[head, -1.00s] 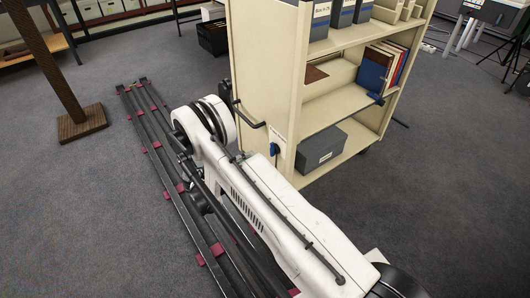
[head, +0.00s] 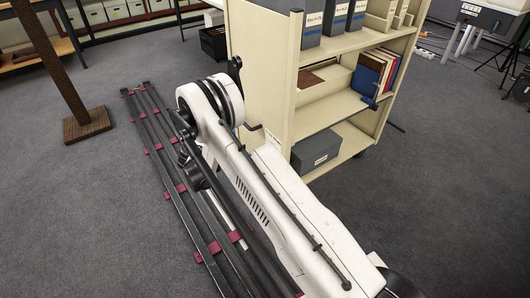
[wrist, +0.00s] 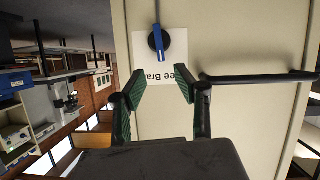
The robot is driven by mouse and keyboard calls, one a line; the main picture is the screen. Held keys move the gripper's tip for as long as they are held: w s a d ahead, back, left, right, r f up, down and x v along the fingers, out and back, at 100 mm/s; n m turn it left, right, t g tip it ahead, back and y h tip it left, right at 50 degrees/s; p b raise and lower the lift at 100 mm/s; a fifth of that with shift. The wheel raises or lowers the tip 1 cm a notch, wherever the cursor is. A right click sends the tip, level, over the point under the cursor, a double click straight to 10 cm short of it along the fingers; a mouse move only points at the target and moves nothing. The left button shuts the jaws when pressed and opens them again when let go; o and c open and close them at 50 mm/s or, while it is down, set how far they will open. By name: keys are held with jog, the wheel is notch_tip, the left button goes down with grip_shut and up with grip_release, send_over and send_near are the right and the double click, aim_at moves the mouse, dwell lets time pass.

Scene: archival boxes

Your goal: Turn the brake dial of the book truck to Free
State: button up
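The book truck (head: 262,60) is a cream metal cart with shelves. In the wrist view its flat end panel (wrist: 235,40) fills much of the picture. The brake dial (wrist: 158,40) is a round dark knob with a blue pointer bar, upright in the picture, on a white label (wrist: 172,65). The label's lettering appears upside down and only part of it, around "ee Bra", is readable. My gripper (wrist: 158,80) is open, with its green-padded fingertips just below the dial and apart from it. In the head view my arm hides the dial and gripper.
A dark handle bar (wrist: 258,77) sticks out beside the dial, right of my gripper. The shelves hold a grey box (head: 316,149), books (head: 371,72) and files. A wooden post (head: 55,60) stands on the left. Open grey carpet lies at right.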

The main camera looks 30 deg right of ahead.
jog(key=b+x, duration=0.3)
jog(key=x, duration=0.8)
jog(key=shift+d+f, duration=0.15)
jog(key=shift+d, duration=0.1)
grip_shut()
